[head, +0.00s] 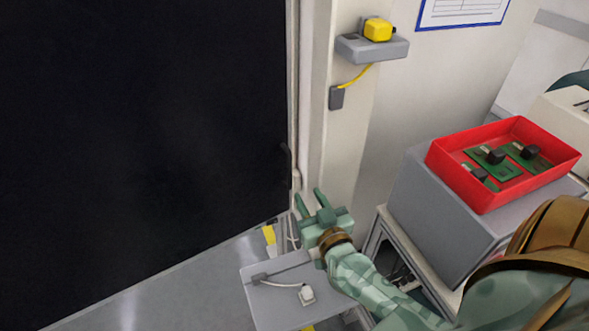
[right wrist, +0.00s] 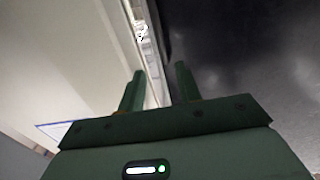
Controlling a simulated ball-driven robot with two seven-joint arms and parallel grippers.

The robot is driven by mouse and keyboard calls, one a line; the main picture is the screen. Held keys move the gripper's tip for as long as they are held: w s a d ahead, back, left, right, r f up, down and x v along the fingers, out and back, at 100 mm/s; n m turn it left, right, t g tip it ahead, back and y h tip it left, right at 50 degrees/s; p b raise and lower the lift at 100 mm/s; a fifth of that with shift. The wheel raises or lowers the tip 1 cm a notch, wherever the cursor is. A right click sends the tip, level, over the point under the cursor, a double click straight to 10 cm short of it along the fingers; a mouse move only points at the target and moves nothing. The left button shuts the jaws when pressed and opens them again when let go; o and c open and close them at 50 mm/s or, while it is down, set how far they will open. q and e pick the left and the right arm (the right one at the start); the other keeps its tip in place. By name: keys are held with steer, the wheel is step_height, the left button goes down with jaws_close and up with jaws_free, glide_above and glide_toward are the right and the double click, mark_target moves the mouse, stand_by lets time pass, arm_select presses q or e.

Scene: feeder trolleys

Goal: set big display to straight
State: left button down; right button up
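The big display, a large black panel (head: 150,140), fills the left half of the head view. Its lower edge slants, and a pale upright edge runs down its right side. A dark handle-like part (head: 286,160) sits at that edge. My right gripper (head: 310,200) is just right of and below this part, fingers apart, nothing between them. In the right wrist view the two fingers (right wrist: 160,72) are parted in front of a pale edge strip (right wrist: 140,40), with a dark surface (right wrist: 240,50) to the right. I cannot tell whether they touch anything. My left gripper is not in view.
A red tray (head: 468,185) with green circuit boards stands on a grey box (head: 425,215) at right. A grey trolley top (head: 275,305) with a small white object lies below my right arm. A wall shelf (head: 370,48) holds a yellow device (head: 378,30).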

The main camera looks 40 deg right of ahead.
mark_target(290, 166)
steer(key=b+x, duration=0.1)
steer(key=x, duration=1)
steer(key=shift+a+b, duration=0.15)
steer(key=shift+b, duration=0.15)
steer(key=shift+r, duration=0.1)
jaws_close()
